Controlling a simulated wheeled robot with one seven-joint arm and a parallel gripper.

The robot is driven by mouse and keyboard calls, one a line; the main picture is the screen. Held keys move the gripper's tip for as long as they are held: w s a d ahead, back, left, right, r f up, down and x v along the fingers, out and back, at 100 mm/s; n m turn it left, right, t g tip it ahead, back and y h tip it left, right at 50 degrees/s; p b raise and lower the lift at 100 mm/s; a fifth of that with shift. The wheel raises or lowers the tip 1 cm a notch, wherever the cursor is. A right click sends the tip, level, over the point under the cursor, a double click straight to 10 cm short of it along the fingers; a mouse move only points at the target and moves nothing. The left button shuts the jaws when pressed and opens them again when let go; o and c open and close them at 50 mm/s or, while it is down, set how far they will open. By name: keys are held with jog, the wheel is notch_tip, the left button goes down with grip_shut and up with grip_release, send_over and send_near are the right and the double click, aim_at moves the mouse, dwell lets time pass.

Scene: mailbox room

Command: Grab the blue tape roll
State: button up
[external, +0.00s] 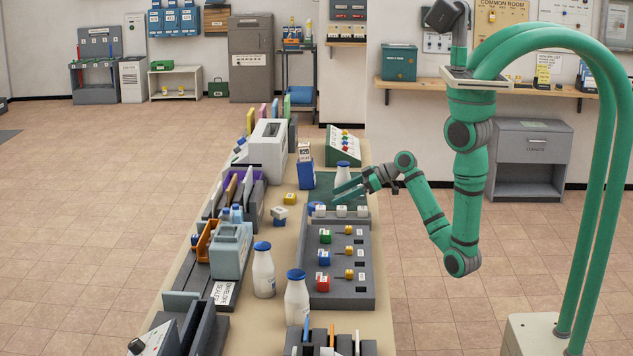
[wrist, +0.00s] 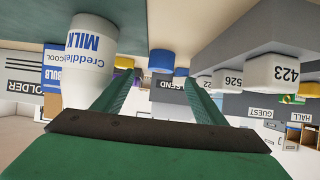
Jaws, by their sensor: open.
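A small round blue object (wrist: 161,60), which looks like the blue tape roll, shows ahead between my fingers in the wrist view, where the picture is upside down. In the external view a small patch of blue (external: 312,208) beside the white blocks seems to be the same thing, largely hidden. My gripper (external: 347,188) is open and empty, low over the table's right side and pointing left. Both green fingers also show in the wrist view (wrist: 152,88). The blue object lies beyond the fingertips, apart from them.
A milk bottle (external: 343,175) stands close beside my gripper.

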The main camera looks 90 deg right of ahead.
jog(key=x, duration=0.3)
jog(key=shift+f+x, duration=0.2)
jog(key=shift+x, duration=2.5)
jog(key=shift+s+a, duration=0.1)
jog(key=shift+a, duration=0.05)
jog(key=c, duration=1.1)
